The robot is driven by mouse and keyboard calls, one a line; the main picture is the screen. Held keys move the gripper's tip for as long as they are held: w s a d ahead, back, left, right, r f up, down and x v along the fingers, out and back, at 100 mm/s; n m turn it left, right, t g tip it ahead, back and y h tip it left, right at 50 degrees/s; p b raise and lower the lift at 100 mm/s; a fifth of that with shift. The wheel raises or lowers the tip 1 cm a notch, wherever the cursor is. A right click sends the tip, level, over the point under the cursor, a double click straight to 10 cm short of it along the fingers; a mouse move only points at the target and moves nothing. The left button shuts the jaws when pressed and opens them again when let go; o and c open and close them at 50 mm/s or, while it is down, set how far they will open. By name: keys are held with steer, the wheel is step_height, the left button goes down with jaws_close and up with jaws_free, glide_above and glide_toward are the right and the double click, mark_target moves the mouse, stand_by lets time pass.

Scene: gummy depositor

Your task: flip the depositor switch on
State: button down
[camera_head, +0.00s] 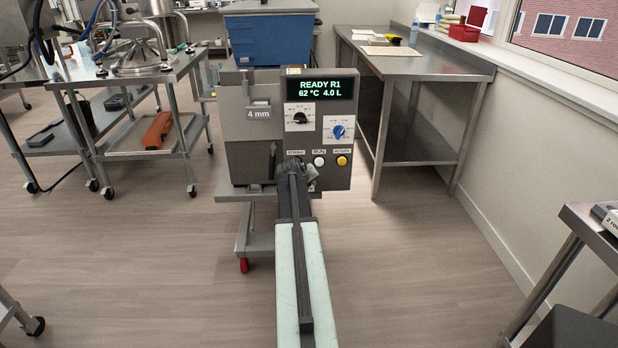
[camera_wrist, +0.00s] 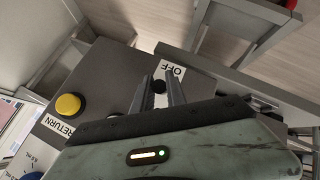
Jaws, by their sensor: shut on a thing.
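The depositor (camera_head: 248,150) stands ahead of me with a grey control panel (camera_head: 335,178). My gripper (camera_head: 296,163) is at the panel's lower left part, and my arm hides the switch in the head view. An OFF label (camera_wrist: 173,71) shows just past the fingertips. Which way the switch is set cannot be told.
A yellow RETURN button (camera_wrist: 68,105) and a white button (camera_head: 319,161) sit close to the gripper. Dials (camera_head: 338,130) are above them. A steel table (camera_head: 430,68) stands behind right, a cart (camera_head: 150,85) at left. The floor around is mostly clear.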

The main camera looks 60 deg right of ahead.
steer(key=shift+w+d+r+y+p, duration=0.1)
steer(key=shift+r+y+p, duration=0.1)
steer(key=shift+y+p, duration=0.25)
steer(key=c, duration=1.4)
jaws_free()
steer(key=shift+o, duration=0.2)
steer(key=p+v, duration=0.6)
steer(key=v, duration=0.1)
steer(key=shift+a+r, duration=0.25)
steer(key=shift+a, duration=0.1)
